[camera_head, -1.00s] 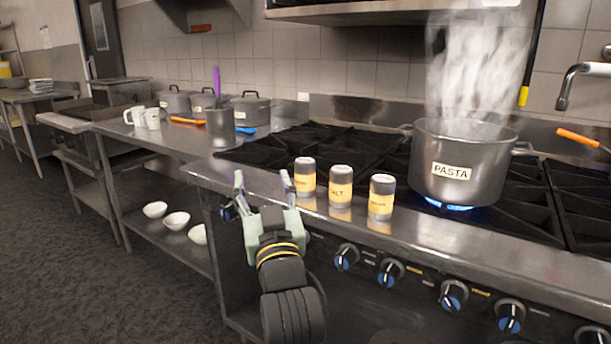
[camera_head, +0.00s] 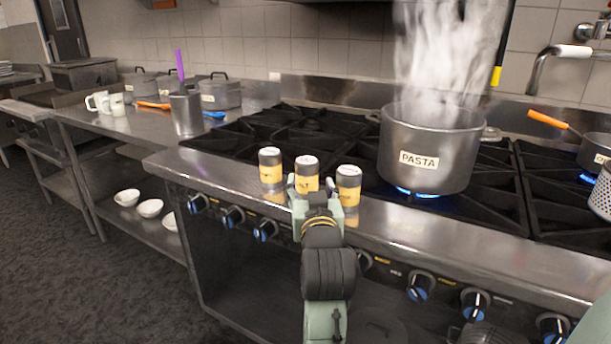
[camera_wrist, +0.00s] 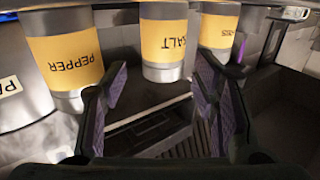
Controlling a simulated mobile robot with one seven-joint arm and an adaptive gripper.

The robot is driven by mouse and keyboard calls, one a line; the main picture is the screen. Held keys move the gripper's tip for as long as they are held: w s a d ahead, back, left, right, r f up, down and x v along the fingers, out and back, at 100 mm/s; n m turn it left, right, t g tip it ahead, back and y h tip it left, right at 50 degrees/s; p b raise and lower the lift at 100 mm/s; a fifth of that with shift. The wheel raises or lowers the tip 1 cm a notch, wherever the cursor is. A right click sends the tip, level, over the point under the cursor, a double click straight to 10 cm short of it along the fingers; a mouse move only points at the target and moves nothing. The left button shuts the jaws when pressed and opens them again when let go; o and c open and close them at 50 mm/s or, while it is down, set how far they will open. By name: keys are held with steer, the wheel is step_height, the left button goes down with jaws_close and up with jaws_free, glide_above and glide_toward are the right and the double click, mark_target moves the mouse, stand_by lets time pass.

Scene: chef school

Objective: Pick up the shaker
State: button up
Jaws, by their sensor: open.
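Three grey shakers with yellow labels stand in a row on the steel front ledge of the stove. The middle salt shaker (camera_head: 306,168) also shows in the wrist view (camera_wrist: 163,45). The pepper shaker (camera_head: 348,178) is right of it in the head view and left of it in the wrist view (camera_wrist: 68,60). A third shaker (camera_head: 270,166) stands on the other side, its label hard to read. My gripper (camera_head: 316,190) is open and empty in front of the salt shaker. In the wrist view its fingers (camera_wrist: 162,82) are spread, with the salt shaker beyond the gap.
A steaming pot labelled PASTA (camera_head: 428,150) sits over a blue flame right of the shakers. Stove knobs (camera_head: 420,285) line the front below the ledge. A metal container (camera_head: 187,114) with a purple-handled utensil and several lidded pots stand back left. The ledge left of the shakers is clear.

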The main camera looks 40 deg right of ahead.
mark_target(308, 177)
steer(key=p+x, duration=0.2)
steer(key=x, duration=0.3)
steer(key=shift+w+f, duration=0.1)
steer(key=shift+w, duration=0.25)
steer(key=shift+c, duration=0.4)
steer(key=c, duration=1)
